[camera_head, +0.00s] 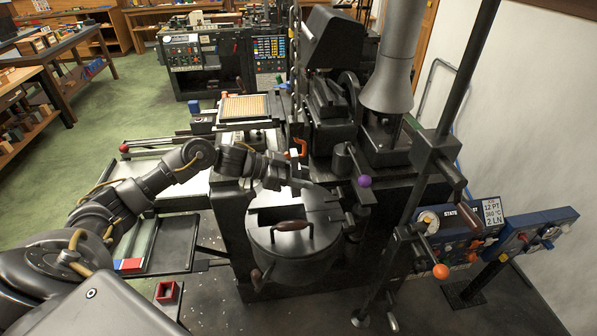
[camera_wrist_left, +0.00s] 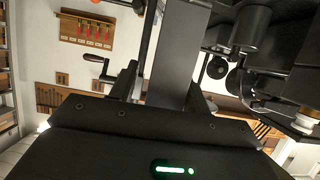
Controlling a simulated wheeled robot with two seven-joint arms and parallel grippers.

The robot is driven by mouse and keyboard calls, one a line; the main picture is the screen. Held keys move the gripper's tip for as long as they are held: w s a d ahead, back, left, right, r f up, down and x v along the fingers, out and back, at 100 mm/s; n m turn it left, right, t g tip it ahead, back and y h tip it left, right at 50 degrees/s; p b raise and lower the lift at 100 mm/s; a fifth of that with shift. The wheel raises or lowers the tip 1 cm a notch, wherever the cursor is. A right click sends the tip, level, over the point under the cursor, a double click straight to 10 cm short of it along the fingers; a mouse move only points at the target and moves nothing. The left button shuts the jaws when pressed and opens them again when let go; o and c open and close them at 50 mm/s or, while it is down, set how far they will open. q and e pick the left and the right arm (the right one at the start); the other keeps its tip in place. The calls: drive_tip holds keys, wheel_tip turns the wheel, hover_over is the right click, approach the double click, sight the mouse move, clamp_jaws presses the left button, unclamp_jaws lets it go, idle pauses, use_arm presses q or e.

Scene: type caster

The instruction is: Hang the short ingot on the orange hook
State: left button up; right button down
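My left gripper (camera_head: 298,176) reaches in from the left, above the round lidded pot of the machine. In the left wrist view a plain grey bar, the ingot (camera_wrist_left: 176,60), stands between the two fingers, which appear closed on it. In the head view a small pale end of it (camera_head: 293,158) shows at the gripper. The orange hook (camera_head: 300,146) is just behind the gripper, at the machine's near left side. The ingot looks close to the hook, but I cannot tell whether they touch. My right gripper is not in view.
The lidded pot (camera_head: 292,240) with a brown handle is below the gripper. A purple-knobbed lever (camera_head: 364,181) stands to the right, and an orange-knobbed lever (camera_head: 440,271) is farther right. A red square frame (camera_head: 168,292) lies at the lower left.

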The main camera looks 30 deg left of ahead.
use_arm(q)
drive_tip(key=o, duration=0.5)
drive_tip(key=shift+w+r, duration=0.2)
drive_tip(key=shift+w, duration=0.05)
drive_tip(key=shift+c, duration=0.2)
drive_tip(key=shift+a+r, duration=0.1)
drive_tip(key=shift+r, duration=0.1)
drive_tip(key=o, duration=0.6)
drive_tip(key=shift+w+a+r, duration=0.1)
drive_tip(key=shift+r, duration=0.05)
drive_tip(key=shift+a, duration=0.15)
drive_tip(key=shift+s+f+b+v, duration=0.15)
drive_tip(key=shift+b+v, duration=0.9)
drive_tip(key=shift+v, duration=1.6)
drive_tip(key=shift+s+f+b+v, duration=0.15)
drive_tip(key=shift+b+v, duration=0.9)
drive_tip(key=shift+v, duration=1.55)
drive_tip(key=shift+f, duration=0.1)
